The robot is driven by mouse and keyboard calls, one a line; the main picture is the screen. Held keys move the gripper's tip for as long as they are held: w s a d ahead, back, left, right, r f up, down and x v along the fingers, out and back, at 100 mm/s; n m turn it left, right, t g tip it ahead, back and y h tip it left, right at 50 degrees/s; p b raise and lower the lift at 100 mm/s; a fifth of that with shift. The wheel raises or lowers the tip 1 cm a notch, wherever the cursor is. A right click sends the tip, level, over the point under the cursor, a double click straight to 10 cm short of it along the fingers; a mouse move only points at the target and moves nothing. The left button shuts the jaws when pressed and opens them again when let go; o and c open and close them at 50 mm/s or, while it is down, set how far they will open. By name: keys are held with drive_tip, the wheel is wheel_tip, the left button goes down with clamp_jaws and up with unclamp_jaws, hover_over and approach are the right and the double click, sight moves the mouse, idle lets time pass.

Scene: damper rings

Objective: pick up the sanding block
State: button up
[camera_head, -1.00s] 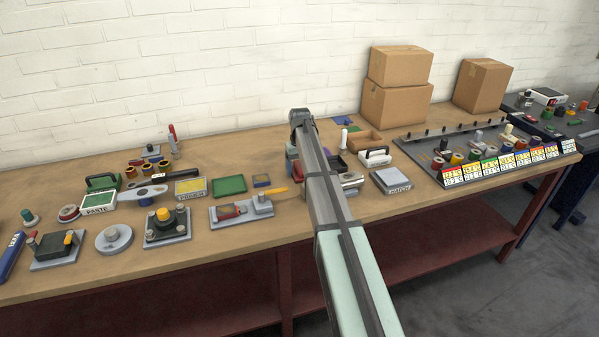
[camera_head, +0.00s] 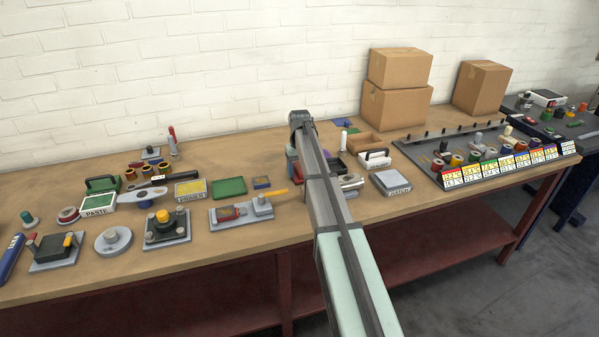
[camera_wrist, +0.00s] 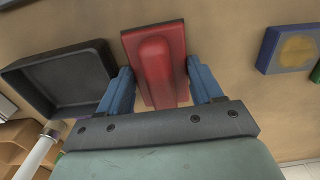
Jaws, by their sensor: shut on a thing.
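The sanding block is a red block with a raised rounded handle (camera_wrist: 150,42), in the upper middle of the wrist view. My gripper (camera_wrist: 159,80) has its two blue fingers on either side of the handle and is shut on it. The block's flat base appears close to the bench top, but I cannot tell whether it touches. In the head view my own arm hides the gripper and most of the block.
In the wrist view a dark open tray (camera_wrist: 62,80) lies close left of the gripper. A blue block with a tan patch (camera_wrist: 290,50) lies to the right. In the head view cardboard boxes (camera_head: 395,105) stand at the back right. Bare bench shows left of my arm.

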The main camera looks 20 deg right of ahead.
wheel_tip(320, 180, up, 10)
drive_tip(key=shift+f, duration=0.1)
idle(0.4)
drive_tip(key=o, duration=0.5)
drive_tip(key=c, duration=0.3)
drive_tip(key=s+a+r+n, duration=0.1)
drive_tip(key=s+a+n, duration=0.2)
drive_tip(key=a, duration=2.2)
drive_tip(key=shift+s+a+f+m, duration=0.1)
drive_tip(key=shift+s+a+m, duration=0.4)
drive_tip(key=shift+s+a, duration=1.05)
drive_tip(key=shift+s+a+m, duration=0.5)
drive_tip(key=shift+s+a, duration=0.35)
drive_tip(key=shift+s, duration=1.25)
drive_tip(key=shift+s+a+f+m, duration=0.1)
drive_tip(key=shift+s+a+m, duration=0.4)
drive_tip(key=shift+s+a, duration=1.05)
